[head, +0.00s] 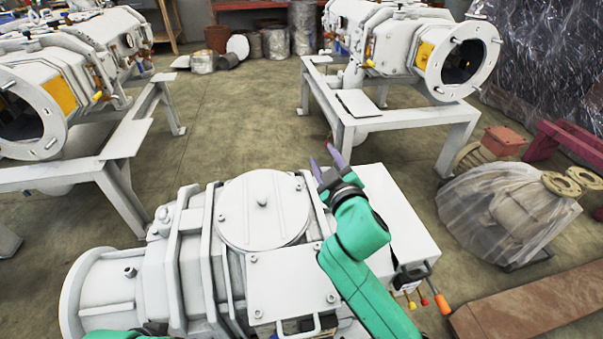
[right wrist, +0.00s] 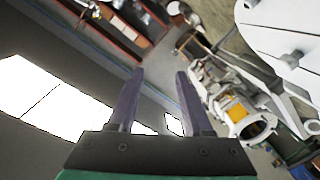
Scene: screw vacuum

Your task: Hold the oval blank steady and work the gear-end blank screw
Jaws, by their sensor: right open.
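The white screw vacuum pump (head: 150,290) fills the lower middle of the head view. On its top lies a round white cover plate (head: 245,225) with a small knob at its centre, which I take for the oval blank. A rectangular plate (head: 290,285) with screw heads lies in front of it. I cannot tell which screw is the gear-end blank screw. My right gripper (head: 327,160) is open and empty, above the pump's far right side, fingers pointing away. Its two purple fingers (right wrist: 160,72) show apart in the right wrist view. My left gripper is not in view.
Similar white machines stand on frames at the back left (head: 120,40) and back right (head: 385,50). A plastic-wrapped unit (head: 505,215) sits at the right. Drums (head: 303,25) stand at the far wall. Bare floor (head: 240,110) lies between the frames.

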